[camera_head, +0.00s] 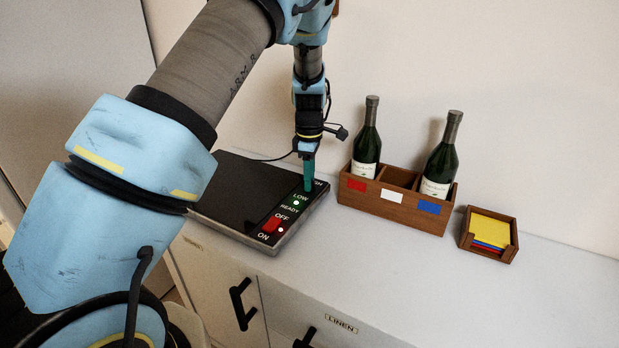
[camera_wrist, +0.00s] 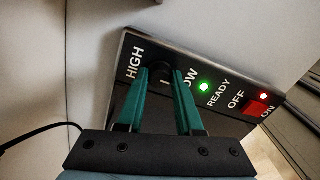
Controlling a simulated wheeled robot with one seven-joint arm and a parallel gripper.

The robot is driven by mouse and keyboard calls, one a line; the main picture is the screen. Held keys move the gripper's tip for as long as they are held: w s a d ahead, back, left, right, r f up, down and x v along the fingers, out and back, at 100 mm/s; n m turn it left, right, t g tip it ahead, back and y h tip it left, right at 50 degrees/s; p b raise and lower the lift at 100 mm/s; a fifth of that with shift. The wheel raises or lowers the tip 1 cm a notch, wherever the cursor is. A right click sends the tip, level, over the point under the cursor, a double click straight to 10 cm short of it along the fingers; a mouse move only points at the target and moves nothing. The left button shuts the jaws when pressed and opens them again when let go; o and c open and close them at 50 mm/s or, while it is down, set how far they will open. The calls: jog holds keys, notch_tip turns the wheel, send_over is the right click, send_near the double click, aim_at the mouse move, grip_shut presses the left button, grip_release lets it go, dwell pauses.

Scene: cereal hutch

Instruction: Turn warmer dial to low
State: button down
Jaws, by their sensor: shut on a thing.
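The black warmer (camera_head: 240,190) lies flat on the counter, with a labelled control strip along its right side. My gripper (camera_head: 308,186) points down at the far end of this strip, by the HIGH and LOW labels. In the wrist view, my gripper's teal fingers (camera_wrist: 161,76) are shut on the dark warmer dial (camera_wrist: 159,72), between HIGH and LOW. The fingers hide most of the dial, and I cannot clearly tell where it points. The green READY light (camera_wrist: 204,87) is lit. A red switch (camera_head: 271,225) sits between OFF and ON, with a lit indicator beside it.
A wooden bottle box (camera_head: 392,205) with two dark bottles stands right of the warmer. A small wooden tray (camera_head: 487,250) with coloured cards is further right. Cabinet fronts with black handles (camera_head: 243,303) are below. The counter's front right is clear.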

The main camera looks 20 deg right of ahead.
jog(key=c, duration=0.6)
grip_release()
jog(key=shift+o, duration=0.2)
notch_tip(320, 180, up, 11)
jog(key=b, duration=0.2)
jog(key=shift+f, duration=0.1)
